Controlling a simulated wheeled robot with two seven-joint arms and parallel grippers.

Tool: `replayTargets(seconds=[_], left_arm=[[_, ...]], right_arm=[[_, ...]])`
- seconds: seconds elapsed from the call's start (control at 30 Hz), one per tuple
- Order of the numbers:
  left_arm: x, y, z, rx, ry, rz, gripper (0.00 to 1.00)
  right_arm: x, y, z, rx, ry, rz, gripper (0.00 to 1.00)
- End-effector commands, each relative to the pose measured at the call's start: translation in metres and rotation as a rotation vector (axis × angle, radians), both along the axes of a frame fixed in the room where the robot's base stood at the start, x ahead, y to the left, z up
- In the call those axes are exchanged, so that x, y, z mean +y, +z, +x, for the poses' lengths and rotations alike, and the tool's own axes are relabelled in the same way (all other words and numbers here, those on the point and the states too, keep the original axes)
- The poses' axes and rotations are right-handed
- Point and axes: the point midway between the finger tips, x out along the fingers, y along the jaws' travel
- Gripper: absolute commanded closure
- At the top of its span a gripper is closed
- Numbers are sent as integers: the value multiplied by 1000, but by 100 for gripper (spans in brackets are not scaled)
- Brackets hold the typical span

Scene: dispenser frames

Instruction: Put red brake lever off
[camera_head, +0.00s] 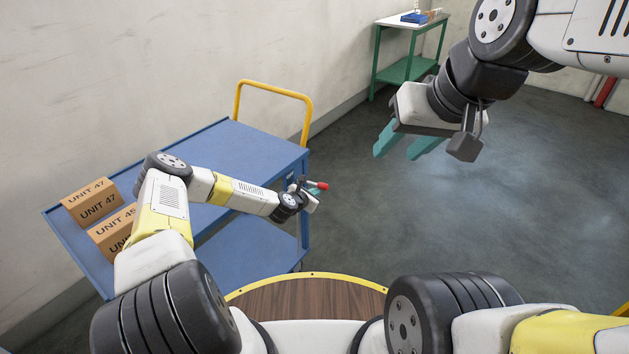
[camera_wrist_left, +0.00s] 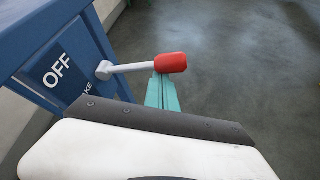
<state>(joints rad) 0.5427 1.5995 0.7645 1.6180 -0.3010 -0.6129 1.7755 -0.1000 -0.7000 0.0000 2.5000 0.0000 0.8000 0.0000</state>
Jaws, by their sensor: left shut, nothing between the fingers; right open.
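The brake lever has a grey rod (camera_wrist_left: 130,67) and a red knob (camera_wrist_left: 171,63). In the left wrist view the rod comes out of the cart's blue side panel, beside a dark OFF label (camera_wrist_left: 57,68), and points right. The red knob (camera_head: 322,186) also shows in the head view at the cart's right end. My left gripper (camera_wrist_left: 162,82) is shut and empty, with its teal fingertips right at the knob's near side. I cannot tell whether they touch it. My right gripper (camera_head: 405,148) is open and empty, raised over the floor at upper right.
The blue cart (camera_head: 245,150) has a yellow handle (camera_head: 275,88) at its far end. Cardboard boxes (camera_head: 92,200) stand on its left part. A green table (camera_head: 408,68) with small items stands at the back. The floor right of the cart is clear.

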Motion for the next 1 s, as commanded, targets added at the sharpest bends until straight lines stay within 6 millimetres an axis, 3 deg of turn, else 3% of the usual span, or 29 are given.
replayTargets(seconds=[0.4, 1.0], left_arm=[[3, 22, 2, 142, 1, -196, 100], [4, 27, 3, 172, 0, -239, 100]], right_arm=[[0, 0, 0, 0, 0, 0, 55], [0, 0, 0, 0, 0, 0, 55]])
